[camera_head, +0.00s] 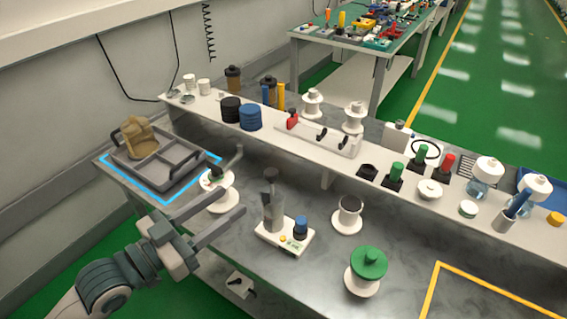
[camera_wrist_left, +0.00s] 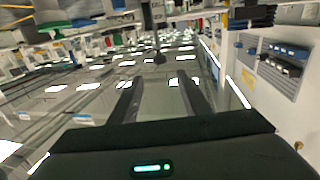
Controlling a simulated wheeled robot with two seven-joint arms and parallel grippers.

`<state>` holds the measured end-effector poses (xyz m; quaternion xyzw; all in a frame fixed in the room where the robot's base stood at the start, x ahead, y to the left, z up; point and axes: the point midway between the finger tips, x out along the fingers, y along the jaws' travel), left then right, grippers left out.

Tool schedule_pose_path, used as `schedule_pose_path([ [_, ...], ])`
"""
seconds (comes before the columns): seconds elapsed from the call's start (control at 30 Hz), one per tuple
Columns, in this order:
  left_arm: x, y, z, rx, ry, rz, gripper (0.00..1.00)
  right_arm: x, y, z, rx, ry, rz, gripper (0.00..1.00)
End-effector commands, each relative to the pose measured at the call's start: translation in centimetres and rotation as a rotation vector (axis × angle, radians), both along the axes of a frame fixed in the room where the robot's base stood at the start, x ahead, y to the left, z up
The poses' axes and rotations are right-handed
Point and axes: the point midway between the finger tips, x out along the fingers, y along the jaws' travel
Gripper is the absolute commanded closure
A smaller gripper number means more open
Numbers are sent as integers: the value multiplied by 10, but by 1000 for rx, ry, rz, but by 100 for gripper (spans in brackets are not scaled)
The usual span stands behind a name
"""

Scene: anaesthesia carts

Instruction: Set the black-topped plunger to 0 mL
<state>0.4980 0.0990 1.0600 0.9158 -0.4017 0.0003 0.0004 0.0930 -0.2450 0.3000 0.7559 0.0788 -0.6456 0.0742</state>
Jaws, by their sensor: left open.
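I cannot pick out a black-topped plunger or any mL scale with certainty. My left gripper (camera_head: 236,199) is open and empty above the front left of the bench, with its fingers pointing right and away. A white round-based device with a lever (camera_head: 220,200) stands partly behind the fingers. A grey upright device on a white base (camera_head: 272,213), with a blue-topped knob (camera_head: 300,226), stands just right of the fingertips. In the left wrist view, the two dark fingers (camera_wrist_left: 160,80) are apart with nothing held between them. My right gripper is not in view.
A grey divided tray (camera_head: 165,170) holding a brown item lies inside a blue outline at left. A raised shelf (camera_head: 330,165) with jars and knobs runs behind. Yellow tape marks clear bench at right.

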Motion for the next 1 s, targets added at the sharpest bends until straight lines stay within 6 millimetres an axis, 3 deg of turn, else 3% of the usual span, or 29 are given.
schedule_pose_path([
  [0.27,12,-13,2,-4,-1,1,57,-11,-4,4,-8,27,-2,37],
  [0.47,33,-35,4,-4,-1,2,57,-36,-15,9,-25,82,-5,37],
  [1.0,97,-105,3,-1,0,1,57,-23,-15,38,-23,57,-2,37],
])
